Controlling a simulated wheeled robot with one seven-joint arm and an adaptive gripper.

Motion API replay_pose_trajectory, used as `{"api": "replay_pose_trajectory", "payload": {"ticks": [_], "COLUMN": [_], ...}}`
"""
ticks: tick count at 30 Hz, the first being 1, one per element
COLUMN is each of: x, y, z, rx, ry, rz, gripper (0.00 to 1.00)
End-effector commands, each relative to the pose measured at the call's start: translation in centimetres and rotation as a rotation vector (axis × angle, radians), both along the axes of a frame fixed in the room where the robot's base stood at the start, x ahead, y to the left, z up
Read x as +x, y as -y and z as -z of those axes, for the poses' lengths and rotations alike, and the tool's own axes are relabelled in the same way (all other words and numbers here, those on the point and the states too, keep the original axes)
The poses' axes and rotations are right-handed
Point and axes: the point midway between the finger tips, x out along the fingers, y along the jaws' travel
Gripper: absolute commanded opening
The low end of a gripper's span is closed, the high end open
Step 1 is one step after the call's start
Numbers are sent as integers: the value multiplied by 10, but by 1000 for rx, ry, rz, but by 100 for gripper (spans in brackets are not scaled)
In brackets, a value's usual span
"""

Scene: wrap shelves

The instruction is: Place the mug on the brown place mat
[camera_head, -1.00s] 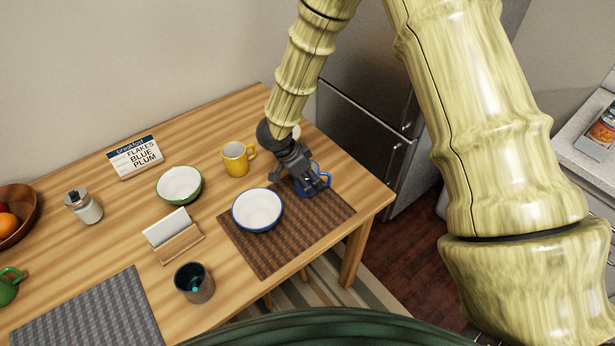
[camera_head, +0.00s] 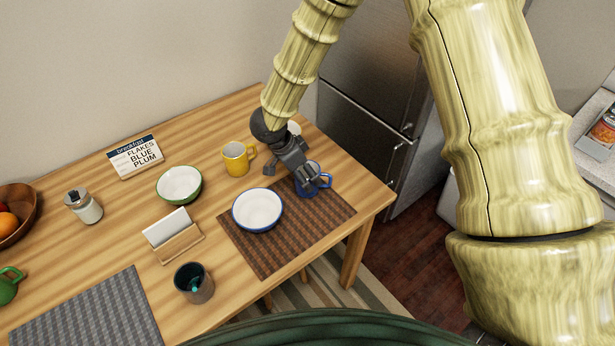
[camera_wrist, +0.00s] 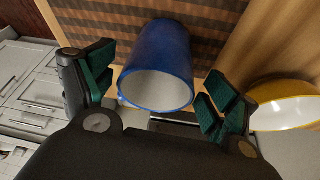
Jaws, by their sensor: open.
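A blue mug (camera_head: 319,184) with a white inside stands on the far right end of the brown place mat (camera_head: 298,232). It also shows in the wrist view (camera_wrist: 160,60), with its opening facing the camera. My gripper (camera_head: 289,179) is open right beside the mug and partly hides it in the head view. In the wrist view my gripper's green-padded fingers (camera_wrist: 160,95) are spread, one on each side of the mug, with gaps showing. A yellow mug (camera_head: 237,159) stands on the bare table left of my gripper; its rim shows in the wrist view (camera_wrist: 290,108).
A white bowl with a blue rim (camera_head: 258,210) sits on the brown mat, left of the blue mug. A green bowl (camera_head: 179,184), a napkin holder (camera_head: 177,243), a dark cup (camera_head: 194,282) and a menu sign (camera_head: 136,156) stand further left. A grey mat (camera_head: 90,312) lies front left.

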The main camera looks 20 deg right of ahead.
Motion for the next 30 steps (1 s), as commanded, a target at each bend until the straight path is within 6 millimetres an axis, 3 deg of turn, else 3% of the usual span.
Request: {"api": "replay_pose_trajectory", "payload": {"ticks": [6, 13, 19, 30], "x": [-1, -4, -5, -5], "y": [-16, -28, -32, -33], "z": [-38, -68, -79, -82], "rx": [2, 0, 0, -1], "ry": [3, 1, 0, 0], "rz": [1, 1, 1, 0], "gripper": [87, 87, 87, 87]}}
